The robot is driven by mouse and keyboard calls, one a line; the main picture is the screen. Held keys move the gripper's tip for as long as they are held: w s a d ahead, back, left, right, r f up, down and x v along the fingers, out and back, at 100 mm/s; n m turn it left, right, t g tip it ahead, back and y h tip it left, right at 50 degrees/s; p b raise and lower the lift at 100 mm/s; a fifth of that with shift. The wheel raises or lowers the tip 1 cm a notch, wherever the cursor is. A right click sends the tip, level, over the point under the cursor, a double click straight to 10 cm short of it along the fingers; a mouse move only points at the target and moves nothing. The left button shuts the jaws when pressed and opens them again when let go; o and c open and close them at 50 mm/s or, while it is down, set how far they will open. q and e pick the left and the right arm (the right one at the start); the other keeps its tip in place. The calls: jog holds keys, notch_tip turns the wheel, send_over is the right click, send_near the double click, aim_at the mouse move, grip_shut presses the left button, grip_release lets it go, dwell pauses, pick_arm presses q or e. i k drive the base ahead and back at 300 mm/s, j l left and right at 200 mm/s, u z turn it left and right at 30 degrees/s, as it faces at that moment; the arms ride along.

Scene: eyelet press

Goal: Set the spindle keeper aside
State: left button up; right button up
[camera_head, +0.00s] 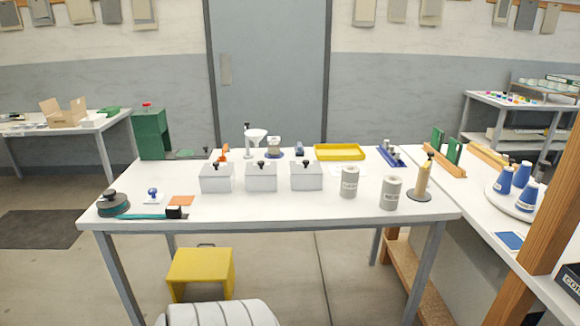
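A spindle (422,180) stands upright at the right end of the white table (300,209). It has a round grey base and a tan body. A small dark piece (430,156) sits at its top, which may be the spindle keeper; it is too small to tell its shape. Neither of my grippers is in view, and nothing is touching the spindle.
Two grey cans (391,193) stand left of the spindle. Three white lidded boxes (261,178) with black knobs line the middle. A yellow tray (339,152) and a blue rack (390,156) are behind. The table's front strip is mostly clear. A side bench (470,203) adjoins at right.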

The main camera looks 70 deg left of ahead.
aim_at(430, 155)
jog(key=i+j+u, duration=0.1)
jog(key=u, duration=0.35)
jog(key=i+j+u, duration=0.15)
jog(key=u, duration=0.35)
jog(key=i+j+u, duration=0.15)
jog(key=u, duration=0.3)
jog(key=i+u, duration=0.2)
jog(key=u, duration=0.3)
jog(key=i, duration=0.4)
jog(key=k+l+u, duration=0.15)
jog(key=k+l, duration=0.15)
jog(key=l, duration=0.25)
jog(key=k+l+u, duration=0.2)
jog(key=l, duration=0.35)
jog(key=k+l+u, duration=0.15)
jog(key=k+l, duration=0.35)
